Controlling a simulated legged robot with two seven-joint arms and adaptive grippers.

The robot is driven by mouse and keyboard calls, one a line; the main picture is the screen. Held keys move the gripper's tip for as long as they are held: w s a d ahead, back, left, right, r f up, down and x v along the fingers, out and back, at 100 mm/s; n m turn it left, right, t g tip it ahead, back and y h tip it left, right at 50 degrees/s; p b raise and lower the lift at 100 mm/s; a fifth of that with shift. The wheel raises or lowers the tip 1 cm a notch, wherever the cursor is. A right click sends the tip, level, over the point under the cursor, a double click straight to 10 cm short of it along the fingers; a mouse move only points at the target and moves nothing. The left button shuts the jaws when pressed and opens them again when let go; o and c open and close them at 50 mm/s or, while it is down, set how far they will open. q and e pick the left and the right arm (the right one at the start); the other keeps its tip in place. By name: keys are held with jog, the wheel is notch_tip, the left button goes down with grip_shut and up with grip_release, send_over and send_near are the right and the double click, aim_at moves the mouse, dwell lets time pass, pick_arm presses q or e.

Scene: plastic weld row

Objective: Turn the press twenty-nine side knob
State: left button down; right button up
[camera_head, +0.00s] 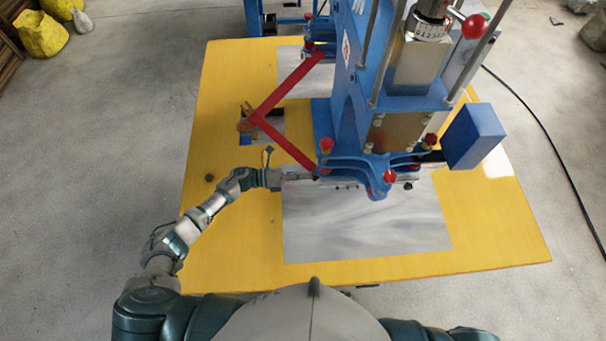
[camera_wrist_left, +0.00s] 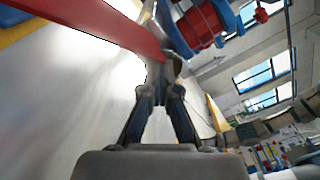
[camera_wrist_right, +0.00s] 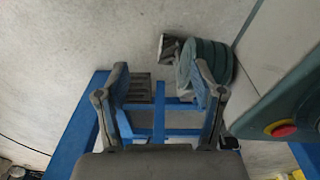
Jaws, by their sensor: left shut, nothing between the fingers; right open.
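The blue press (camera_head: 350,120) stands on the yellow table with several red knobs. One red knob (camera_head: 326,146) is at its near left corner and another (camera_head: 390,177) is at the near front. I cannot tell which is the side knob. My left gripper (camera_head: 308,177) is shut and empty, low beside the press's near left corner. In the left wrist view its fingers (camera_wrist_left: 170,68) meet close to a red bar (camera_wrist_left: 100,25), with a red ribbed part (camera_wrist_left: 203,25) of the press beyond; contact is unclear. My right gripper (camera_wrist_right: 162,85) is open and empty, low over the floor.
The yellow table (camera_head: 235,220) carries grey metal plates (camera_head: 365,225). A red folding arm (camera_head: 288,85) juts left from the press, and a blue box (camera_head: 475,137) sticks out right. Blue frame bars (camera_wrist_right: 90,115) lie near the right gripper. The table's near left is mostly clear.

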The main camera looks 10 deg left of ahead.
pick_arm(q)
jog(key=shift+s+d+r, duration=0.1)
jog(key=shift+d+r, duration=0.1)
jog(key=shift+d, duration=0.1)
dwell(0.4)
dwell(0.5)
jog(key=c, duration=0.9)
grip_release()
jog(key=shift+r, duration=0.1)
jog(key=shift+o, duration=1.4)
jog(key=shift+d, duration=0.15)
jog(key=s+a, duration=0.2)
jog(key=a, duration=0.9)
jog(key=shift+f, duration=0.2)
